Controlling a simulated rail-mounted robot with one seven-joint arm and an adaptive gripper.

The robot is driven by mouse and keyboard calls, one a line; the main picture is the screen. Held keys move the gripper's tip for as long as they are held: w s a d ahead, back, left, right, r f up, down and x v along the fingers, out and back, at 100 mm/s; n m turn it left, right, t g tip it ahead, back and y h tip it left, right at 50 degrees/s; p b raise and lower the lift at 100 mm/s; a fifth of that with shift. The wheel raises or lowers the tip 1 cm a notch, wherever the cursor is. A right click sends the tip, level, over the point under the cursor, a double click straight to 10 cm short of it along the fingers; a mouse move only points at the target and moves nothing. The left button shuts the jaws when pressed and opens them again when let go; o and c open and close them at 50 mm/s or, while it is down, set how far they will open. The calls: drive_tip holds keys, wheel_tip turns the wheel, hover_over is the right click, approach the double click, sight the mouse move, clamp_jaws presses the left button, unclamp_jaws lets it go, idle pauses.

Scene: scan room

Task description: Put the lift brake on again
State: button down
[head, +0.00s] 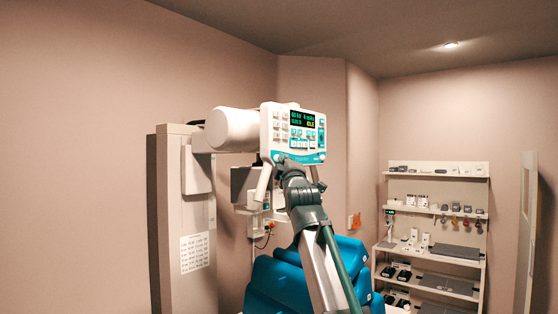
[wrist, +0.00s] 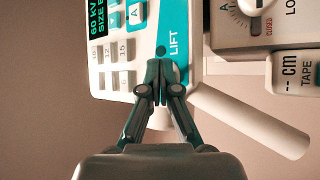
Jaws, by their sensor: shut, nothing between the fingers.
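The white control panel (head: 293,133) with its lit display is on the front of the white cylindrical tube head in the head view. In the wrist view the panel (wrist: 122,50) fills the upper middle, with a teal strip (wrist: 174,22) marked LIFT. A small dark round spot (wrist: 160,50) is beside the word. My gripper (wrist: 160,66) is shut and empty, its fingertips in front of the panel's lower edge, just below that spot. I cannot tell whether they touch the panel. In the head view my gripper (head: 286,166) is at the panel's lower left, partly hidden by my wrist.
A grey unit with a dial (wrist: 254,6) and a TAPE readout (wrist: 296,75) is right of the panel in the wrist view. A pale handle bar (wrist: 250,122) slants below. A blue chair (head: 280,285) stands underneath; shelves (head: 438,168) stand at right.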

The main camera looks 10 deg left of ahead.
drive_tip(key=shift+s+d, duration=0.45)
drive_tip(key=shift+d, duration=0.25)
idle(0.3)
drive_tip(key=shift+s+d+b, duration=0.45)
drive_tip(key=shift+d+b, duration=0.05)
drive_tip(key=shift+d, duration=0.2)
drive_tip(key=shift+s+d+b, duration=0.4)
drive_tip(key=shift+d+b, duration=0.15)
drive_tip(key=shift+d, duration=0.2)
drive_tip(key=shift+s+d+b, duration=0.45)
drive_tip(key=shift+d+b, duration=0.05)
drive_tip(key=shift+d, duration=0.2)
